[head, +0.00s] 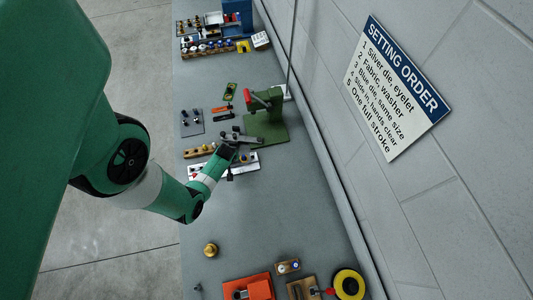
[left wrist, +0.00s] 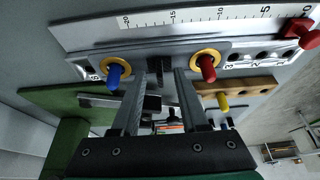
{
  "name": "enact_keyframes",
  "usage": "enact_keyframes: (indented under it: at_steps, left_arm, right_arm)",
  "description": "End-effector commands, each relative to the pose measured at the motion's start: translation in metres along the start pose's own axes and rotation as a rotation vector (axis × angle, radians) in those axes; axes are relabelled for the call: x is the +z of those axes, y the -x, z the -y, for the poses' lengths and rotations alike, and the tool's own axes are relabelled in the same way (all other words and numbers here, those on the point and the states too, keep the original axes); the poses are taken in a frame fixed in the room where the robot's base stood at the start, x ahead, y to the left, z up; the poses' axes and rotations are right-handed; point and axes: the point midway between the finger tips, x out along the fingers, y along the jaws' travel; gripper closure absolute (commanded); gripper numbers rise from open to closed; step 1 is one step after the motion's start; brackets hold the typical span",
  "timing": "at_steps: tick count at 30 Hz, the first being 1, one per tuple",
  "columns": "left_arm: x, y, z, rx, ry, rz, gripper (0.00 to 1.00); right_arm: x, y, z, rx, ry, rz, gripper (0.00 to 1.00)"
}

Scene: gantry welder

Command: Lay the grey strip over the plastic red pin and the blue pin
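In the left wrist view the grey strip (left wrist: 160,52) lies across the picture in front of the white scale board, with a brass ring near each end. The blue pin (left wrist: 115,75) stands in the left ring and the red pin (left wrist: 207,70) in the right ring. I cannot tell how far down the strip sits. My left gripper (left wrist: 169,74) is at the strip's middle, between the pins. Its fingers are apart, with a dark part showing between them. In the head view the left gripper (head: 229,150) hides most of the strip. My right gripper is not in view.
The white scale board (left wrist: 85,32) carries a red slider (left wrist: 300,33). A wooden block (left wrist: 240,88) with a yellow pin is close to my right finger. A green press (head: 265,115) stands behind the gripper. The bench front has clear room around a brass knob (head: 210,250).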

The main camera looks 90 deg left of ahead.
Motion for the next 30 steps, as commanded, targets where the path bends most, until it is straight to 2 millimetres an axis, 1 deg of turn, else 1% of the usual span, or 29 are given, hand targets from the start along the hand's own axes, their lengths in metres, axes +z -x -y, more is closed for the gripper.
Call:
enact_keyframes:
  at_steps: [5, 8, 11, 13, 15, 18, 21, 25, 30]
  left_arm:
    - [0.0, 0.0, 0.0, 0.0, 0.0, 0.0, 0.56]
    - [-0.001, 0.004, 0.0, 0.0, 0.0, 0.0, 0.56]
    - [-0.001, 0.018, 0.0, 0.001, 0.0, -0.001, 0.56]
    - [-0.002, 0.034, 0.0, 0.001, -0.001, -0.001, 0.56]
    - [-0.004, 0.054, 0.0, 0.0, -0.003, 0.001, 0.56]
    - [-0.004, 0.076, 0.0, 0.0, -0.004, 0.001, 0.56]
    - [-0.004, 0.095, 0.0, 0.001, -0.003, 0.001, 0.56]
    - [-0.002, 0.111, 0.001, 0.002, -0.003, -0.001, 0.56]
    - [0.0, 0.116, 0.0, 0.004, 0.0, -0.003, 0.56]
  right_arm:
    - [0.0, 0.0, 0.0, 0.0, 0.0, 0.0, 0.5]
    - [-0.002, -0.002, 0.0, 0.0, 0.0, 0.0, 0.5]
    - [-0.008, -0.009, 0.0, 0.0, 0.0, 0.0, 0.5]
    - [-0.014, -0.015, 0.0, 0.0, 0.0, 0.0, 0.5]
    - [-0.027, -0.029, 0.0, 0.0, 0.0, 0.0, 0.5]
    - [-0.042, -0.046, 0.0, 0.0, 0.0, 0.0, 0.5]
    - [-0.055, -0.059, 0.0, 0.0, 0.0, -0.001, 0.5]
    - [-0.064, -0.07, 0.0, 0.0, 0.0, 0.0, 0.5]
    - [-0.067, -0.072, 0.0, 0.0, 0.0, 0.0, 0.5]
